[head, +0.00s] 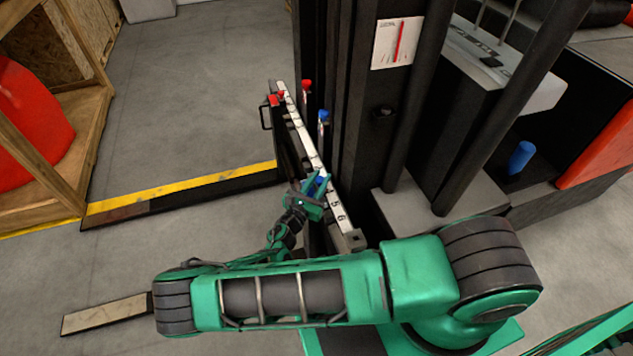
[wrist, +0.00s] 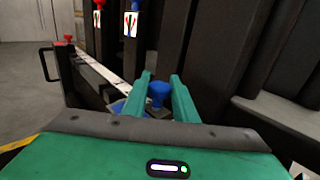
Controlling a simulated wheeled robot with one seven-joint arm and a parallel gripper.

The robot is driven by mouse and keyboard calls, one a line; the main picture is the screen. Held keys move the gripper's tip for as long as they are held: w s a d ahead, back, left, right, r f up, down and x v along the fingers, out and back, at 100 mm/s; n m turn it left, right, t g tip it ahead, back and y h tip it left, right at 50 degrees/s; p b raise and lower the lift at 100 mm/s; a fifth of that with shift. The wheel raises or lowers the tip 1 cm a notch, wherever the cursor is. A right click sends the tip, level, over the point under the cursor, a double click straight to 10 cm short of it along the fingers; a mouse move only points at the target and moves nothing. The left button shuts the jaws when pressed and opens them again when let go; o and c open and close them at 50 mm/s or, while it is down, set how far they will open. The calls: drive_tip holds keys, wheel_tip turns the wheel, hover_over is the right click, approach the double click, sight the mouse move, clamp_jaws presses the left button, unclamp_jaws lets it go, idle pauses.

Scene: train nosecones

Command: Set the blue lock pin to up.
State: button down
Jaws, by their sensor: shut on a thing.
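The blue lock pin (wrist: 158,93) has a round knob and stands between my two green fingers in the wrist view. My gripper (wrist: 161,86) is shut on it. In the head view my gripper (head: 317,187) is at the side of the numbered white rail (head: 303,132), and only a bit of blue shows there between the fingers. The pin's lower part is hidden by my gripper's body, so I cannot tell how far up it sits.
A blue-topped lever (head: 323,116) and a red-topped lever (head: 306,86) stand beyond, along the black forklift-like frame. A red knob (head: 272,99) sits at the rail's far end. Dark uprights (head: 350,130) rise close on the right. Open floor (head: 200,110) lies left.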

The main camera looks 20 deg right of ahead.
drive_tip(key=shift+a+r, duration=0.1)
drive_tip(key=shift+r, duration=1.4)
drive_tip(key=c, duration=1.4)
unclamp_jaws()
drive_tip(key=shift+r, duration=0.1)
drive_tip(key=shift+c, duration=0.2)
drive_tip(key=v, duration=1)
drive_tip(key=shift+s+a, duration=0.2)
